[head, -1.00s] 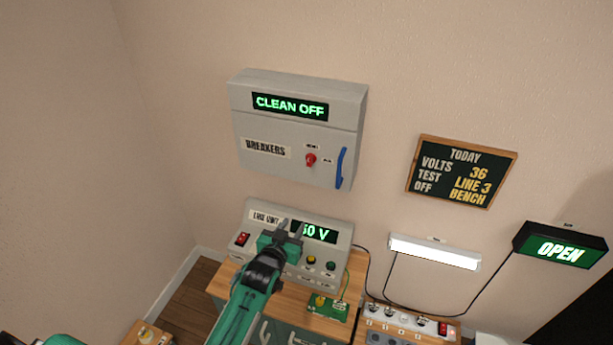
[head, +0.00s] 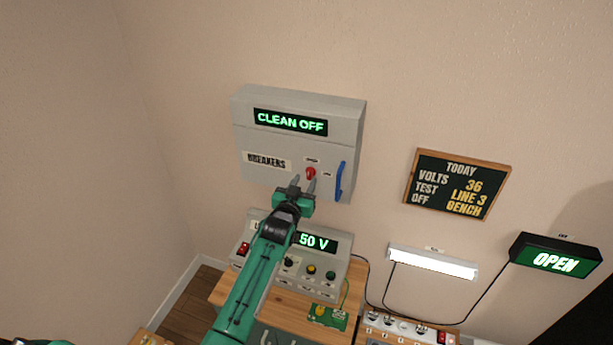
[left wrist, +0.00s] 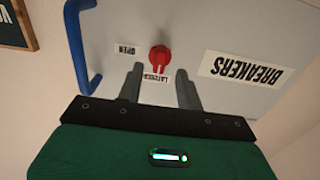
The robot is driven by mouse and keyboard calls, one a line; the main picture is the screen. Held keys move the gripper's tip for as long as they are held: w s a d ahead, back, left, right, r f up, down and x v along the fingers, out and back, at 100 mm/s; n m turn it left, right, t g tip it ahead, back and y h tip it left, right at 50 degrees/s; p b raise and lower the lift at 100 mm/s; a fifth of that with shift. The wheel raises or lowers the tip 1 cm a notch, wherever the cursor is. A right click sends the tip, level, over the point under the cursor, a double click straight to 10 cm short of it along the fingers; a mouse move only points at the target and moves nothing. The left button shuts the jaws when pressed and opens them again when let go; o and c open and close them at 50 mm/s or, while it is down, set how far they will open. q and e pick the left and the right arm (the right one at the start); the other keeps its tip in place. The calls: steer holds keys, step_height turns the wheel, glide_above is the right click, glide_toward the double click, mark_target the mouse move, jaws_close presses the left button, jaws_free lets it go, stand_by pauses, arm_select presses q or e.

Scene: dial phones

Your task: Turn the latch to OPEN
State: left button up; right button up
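My left gripper (head: 302,184) is just below the latch. It also shows in the left wrist view (left wrist: 161,82), its fingers apart with the latch ahead of and between them, nothing held. My right gripper is not in view.
A blue handle (head: 340,181) stands out from the box close to the right of the latch. Below is the bench supply (head: 318,265) reading 50 V. A chalkboard (head: 460,184) hangs at the right with clear wall between.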

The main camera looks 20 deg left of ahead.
mark_target(310, 173)
arm_select(q)
steer(key=shift+w, duration=0.95)
steer(key=shift+w+d, duration=0.1)
steer(key=shift+w, duration=0.25)
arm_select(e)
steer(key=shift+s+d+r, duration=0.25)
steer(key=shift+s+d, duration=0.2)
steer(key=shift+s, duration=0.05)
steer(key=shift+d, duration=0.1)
arm_select(q)
jaws_close()
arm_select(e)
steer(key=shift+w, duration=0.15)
